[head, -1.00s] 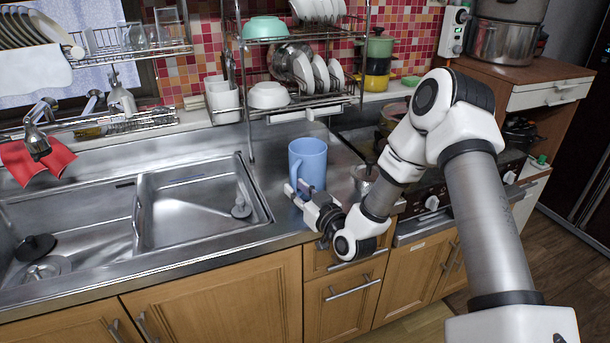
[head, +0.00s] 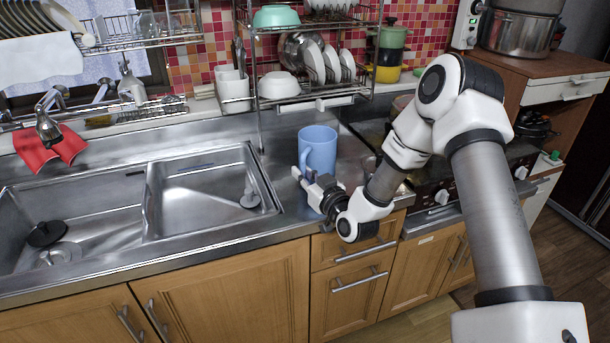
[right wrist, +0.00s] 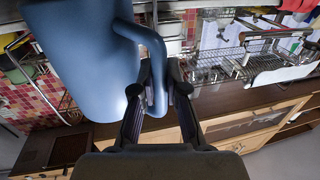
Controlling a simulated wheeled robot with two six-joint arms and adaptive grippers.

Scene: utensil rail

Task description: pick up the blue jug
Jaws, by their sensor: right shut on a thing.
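The blue jug (head: 318,145) is upright at the worktop strip between the sink and the stove. My right gripper (head: 311,177) is in front of its lower part and hides its base, so I cannot tell whether it touches the worktop. In the right wrist view the jug (right wrist: 88,60) fills the upper left, and its handle (right wrist: 156,58) comes down between the fingers of my right gripper (right wrist: 159,80). The gripper is shut on the handle. My left gripper is not in view.
The steel sink (head: 205,195) lies to the left of the jug. A dish rack (head: 310,100) with bowls and plates stands behind it. The stove (head: 440,190) is on the right, partly behind my right arm. Red cloth (head: 50,148) hangs at the far left.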

